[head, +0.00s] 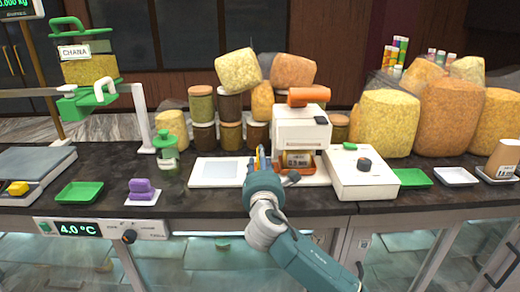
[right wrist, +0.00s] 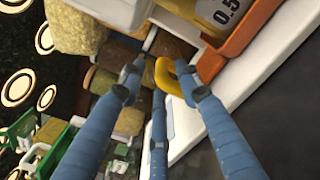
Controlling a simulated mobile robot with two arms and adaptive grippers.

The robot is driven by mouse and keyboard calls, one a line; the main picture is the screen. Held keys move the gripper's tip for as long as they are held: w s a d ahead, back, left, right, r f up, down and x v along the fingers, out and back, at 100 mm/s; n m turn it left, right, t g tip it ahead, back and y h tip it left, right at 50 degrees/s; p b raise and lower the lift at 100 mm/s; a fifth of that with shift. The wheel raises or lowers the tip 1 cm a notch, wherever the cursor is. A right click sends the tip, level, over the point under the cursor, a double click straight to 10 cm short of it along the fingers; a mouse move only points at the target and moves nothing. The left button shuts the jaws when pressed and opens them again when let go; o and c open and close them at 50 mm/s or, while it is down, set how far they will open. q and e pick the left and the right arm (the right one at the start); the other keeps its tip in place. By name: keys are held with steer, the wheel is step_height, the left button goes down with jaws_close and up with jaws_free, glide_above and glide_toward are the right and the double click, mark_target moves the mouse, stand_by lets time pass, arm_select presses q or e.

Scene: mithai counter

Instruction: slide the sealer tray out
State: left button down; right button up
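The sealer (head: 300,128) is a white box with an orange roll on top, at the middle of the counter. Its orange sealer tray (right wrist: 238,42) holds a labelled pack (head: 298,159), and a yellow loop handle (right wrist: 168,76) sticks out from the tray's side. My right gripper (head: 262,160) is at the left side of the sealer, partly covering the tray in the head view. In the right wrist view my right gripper (right wrist: 156,72) has its fingers apart, with the handle close to the right finger; I cannot tell whether they touch. My left gripper is not in view.
A flat white plate (head: 215,173) lies left of the sealer, and a white box with a knob (head: 360,172) stands to its right. Jars (head: 203,120) and filled bags crowd behind. A green-lidded jar (head: 166,150) and purple blocks (head: 142,188) are farther left.

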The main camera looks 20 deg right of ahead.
steer(key=x, duration=0.3)
steer(key=shift+w+f+p, duration=0.1)
steer(key=shift+p, duration=0.2)
steer(key=shift+w+d, duration=0.15)
steer(key=shift+w, duration=0.45)
steer(key=shift+c, duration=0.2)
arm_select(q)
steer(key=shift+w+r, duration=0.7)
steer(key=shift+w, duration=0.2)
arm_select(e)
steer(key=shift+f, duration=0.1)
jaws_close()
